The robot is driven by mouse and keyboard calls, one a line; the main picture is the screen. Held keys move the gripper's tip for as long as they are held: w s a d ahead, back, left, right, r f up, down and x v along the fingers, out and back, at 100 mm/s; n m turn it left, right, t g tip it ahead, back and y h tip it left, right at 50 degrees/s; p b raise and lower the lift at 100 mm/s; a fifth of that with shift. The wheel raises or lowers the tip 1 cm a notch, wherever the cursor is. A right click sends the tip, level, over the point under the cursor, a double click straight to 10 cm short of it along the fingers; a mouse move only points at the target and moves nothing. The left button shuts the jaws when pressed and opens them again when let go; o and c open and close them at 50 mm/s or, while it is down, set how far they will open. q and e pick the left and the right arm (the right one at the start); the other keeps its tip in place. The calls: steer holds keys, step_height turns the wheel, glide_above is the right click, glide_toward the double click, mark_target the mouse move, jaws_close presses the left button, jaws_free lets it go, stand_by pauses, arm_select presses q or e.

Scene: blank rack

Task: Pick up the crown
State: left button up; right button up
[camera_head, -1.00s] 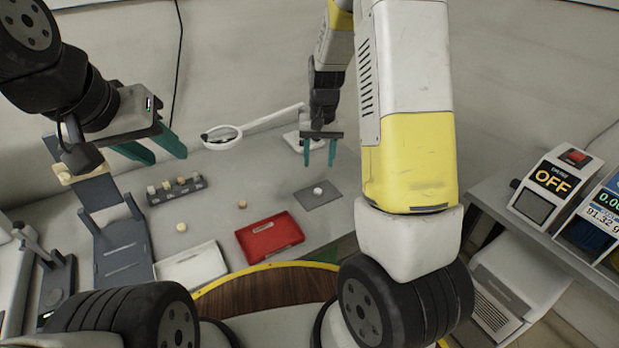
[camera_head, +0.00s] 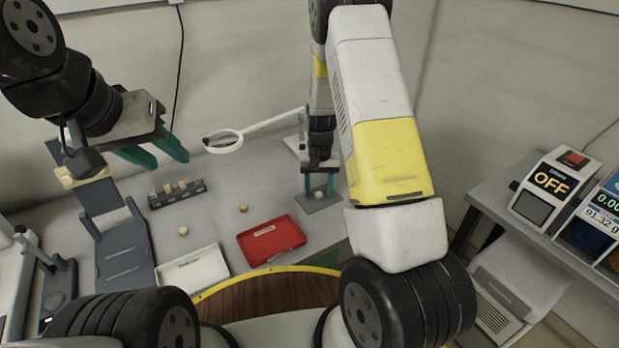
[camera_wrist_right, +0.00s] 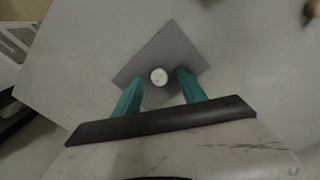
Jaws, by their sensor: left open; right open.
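A small round whitish piece, which looks like the crown (camera_wrist_right: 159,76), sits on a dark grey square mat (camera_wrist_right: 135,70). In the head view the mat (camera_head: 325,204) lies at the right of the table, and the piece on it is small, close to the fingers. My right gripper (camera_wrist_right: 158,86) is open above the mat, its green fingers on either side of the piece in the wrist view. I cannot tell its exact height. In the head view my right gripper (camera_head: 318,186) points down at the mat. My left gripper (camera_head: 168,158) is open and empty at the left.
A dark rack (camera_head: 178,194) holds several small blanks. Loose tan pieces (camera_head: 243,208) lie nearby. A red tray (camera_head: 272,243) and a white tray (camera_head: 192,270) are at the front. A ring magnifier (camera_head: 224,141) stands behind. A control box reading OFF (camera_head: 552,180) is on the right bench.

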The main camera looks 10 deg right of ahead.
jaws_close()
steer(key=shift+r, duration=0.15)
